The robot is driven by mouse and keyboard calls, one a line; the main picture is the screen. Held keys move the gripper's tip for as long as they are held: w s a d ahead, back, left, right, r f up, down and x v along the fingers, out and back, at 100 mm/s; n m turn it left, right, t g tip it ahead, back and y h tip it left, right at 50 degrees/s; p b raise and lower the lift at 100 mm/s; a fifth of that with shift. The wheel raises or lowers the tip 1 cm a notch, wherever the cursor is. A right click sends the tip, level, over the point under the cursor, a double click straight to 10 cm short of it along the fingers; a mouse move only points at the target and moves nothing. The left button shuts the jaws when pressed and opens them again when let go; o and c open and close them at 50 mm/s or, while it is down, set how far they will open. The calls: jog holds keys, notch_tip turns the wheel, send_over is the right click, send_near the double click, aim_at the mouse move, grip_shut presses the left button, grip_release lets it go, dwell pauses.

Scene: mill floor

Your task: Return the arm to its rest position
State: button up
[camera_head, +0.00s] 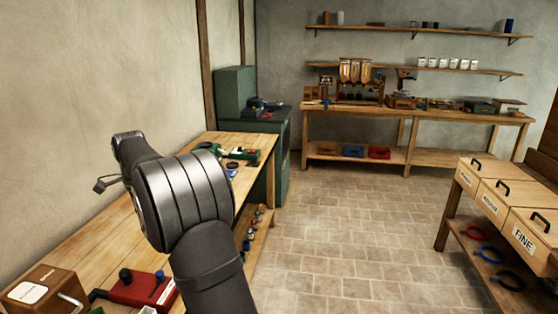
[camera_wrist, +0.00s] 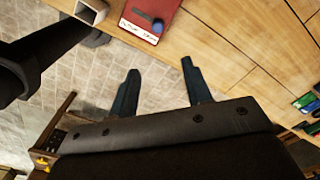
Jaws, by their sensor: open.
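My arm rises from the bottom of the head view over the left workbench (camera_head: 105,222). Its fingers do not show clearly there. In the wrist view my gripper (camera_wrist: 158,88) has its two dark blue fingers spread apart with nothing between them. The tiled floor (camera_wrist: 150,97) and the bench edge lie behind the fingers. A red box with a white label (camera_wrist: 150,15) is on the bench at the top of the wrist view. It also shows in the head view (camera_head: 140,290), beside my arm.
A wooden box (camera_head: 42,290) stands at the near left, and green tools (camera_head: 238,153) lie at the bench's far end. A green cabinet (camera_head: 235,90) stands beyond. The floor (camera_head: 340,235) between is clear.

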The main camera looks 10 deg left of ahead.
notch_tip(320, 180, down, 17)
jog(key=shift+f, duration=0.2)
jog(key=shift+s, duration=0.35)
jog(key=shift+w+r, duration=0.1)
